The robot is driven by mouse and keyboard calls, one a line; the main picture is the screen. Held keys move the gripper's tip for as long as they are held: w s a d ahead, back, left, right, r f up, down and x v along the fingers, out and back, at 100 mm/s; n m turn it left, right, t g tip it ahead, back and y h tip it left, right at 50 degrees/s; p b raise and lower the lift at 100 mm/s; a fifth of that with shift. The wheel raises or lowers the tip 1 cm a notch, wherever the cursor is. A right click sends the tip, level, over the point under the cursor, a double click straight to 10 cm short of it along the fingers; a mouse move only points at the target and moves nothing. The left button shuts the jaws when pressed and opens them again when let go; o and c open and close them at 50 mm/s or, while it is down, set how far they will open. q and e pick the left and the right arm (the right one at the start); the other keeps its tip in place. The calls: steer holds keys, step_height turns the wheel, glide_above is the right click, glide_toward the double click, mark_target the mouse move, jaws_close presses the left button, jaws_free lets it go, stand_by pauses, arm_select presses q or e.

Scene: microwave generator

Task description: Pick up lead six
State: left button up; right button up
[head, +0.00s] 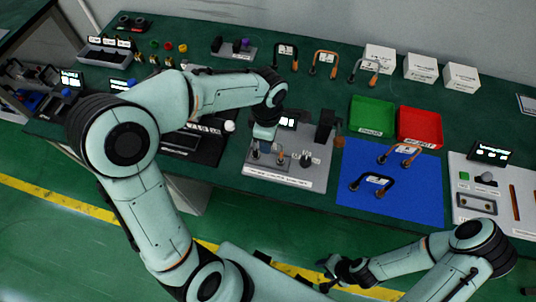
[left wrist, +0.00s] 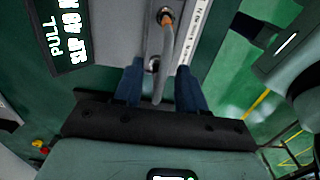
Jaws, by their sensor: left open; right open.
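A lead with a grey body and an orange end (left wrist: 167,45) sits at the test fixture (head: 315,170). In the left wrist view it runs between the fingers of my left gripper (left wrist: 158,80), which are open on either side of it with gaps showing. In the head view my left gripper (head: 264,146) is low over the fixture's left part and hides some of the lead. I cannot read a number on this lead. My right gripper (head: 340,275) is open and empty, off the bench's front edge.
Two leads lie on the blue mat (head: 420,200); several labelled leads (head: 325,62) stand at the back. A green tray (head: 372,114), a red tray (head: 420,126) and white boxes (head: 420,68) are to the right. A black post (head: 325,125) rises from the fixture.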

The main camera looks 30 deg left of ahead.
arm_select(q)
steer(key=shift+d+f, duration=0.1)
steer(key=shift+f, duration=1.4)
jaws_close()
steer(key=shift+r, duration=0.1)
